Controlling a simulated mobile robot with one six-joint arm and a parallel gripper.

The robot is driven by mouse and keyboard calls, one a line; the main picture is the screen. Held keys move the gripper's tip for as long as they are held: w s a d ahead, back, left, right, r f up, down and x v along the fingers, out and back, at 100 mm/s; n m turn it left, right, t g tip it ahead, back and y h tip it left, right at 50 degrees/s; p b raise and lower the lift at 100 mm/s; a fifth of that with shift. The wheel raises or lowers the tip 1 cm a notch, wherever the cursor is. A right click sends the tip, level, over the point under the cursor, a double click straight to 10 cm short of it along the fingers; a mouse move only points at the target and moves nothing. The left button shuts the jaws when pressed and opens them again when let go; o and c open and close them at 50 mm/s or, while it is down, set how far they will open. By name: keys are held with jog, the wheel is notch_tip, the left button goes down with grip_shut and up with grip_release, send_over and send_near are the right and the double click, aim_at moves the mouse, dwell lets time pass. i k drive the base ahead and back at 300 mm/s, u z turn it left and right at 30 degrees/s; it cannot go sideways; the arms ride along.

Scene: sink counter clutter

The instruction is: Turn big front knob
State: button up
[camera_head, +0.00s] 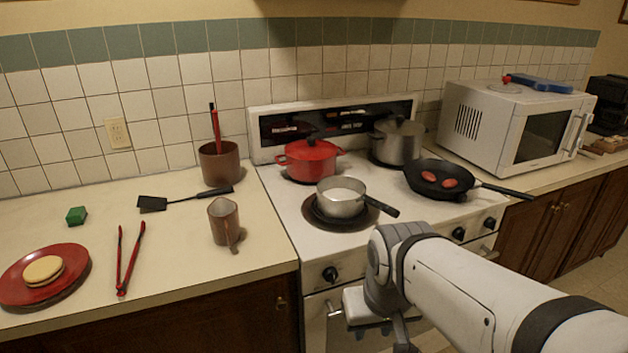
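The white stove (285,205) has black knobs along its front panel. One knob (330,274) is at the left end and looks the largest in this view. Two more, a knob (458,234) and another knob (489,223), are toward the right end. My arm reaches in from the lower right and hides the middle of the panel. My gripper (372,328) is low in front of the oven door, below and to the right of the left knob and apart from it. Its fingers are small and partly hidden, so their opening is unclear.
On the stove are a red pot (309,160), a steel pot (397,142), a saucepan (341,197) and a frying pan (440,179) with its handle past the right edge. The saucepan's handle (381,206) points toward my wrist. A brown mug (224,221) stands on the left counter.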

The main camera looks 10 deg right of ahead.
aim_at(330, 275)
jog(key=z, duration=0.9)
jog(key=k, duration=0.4)
jog(key=z, duration=0.25)
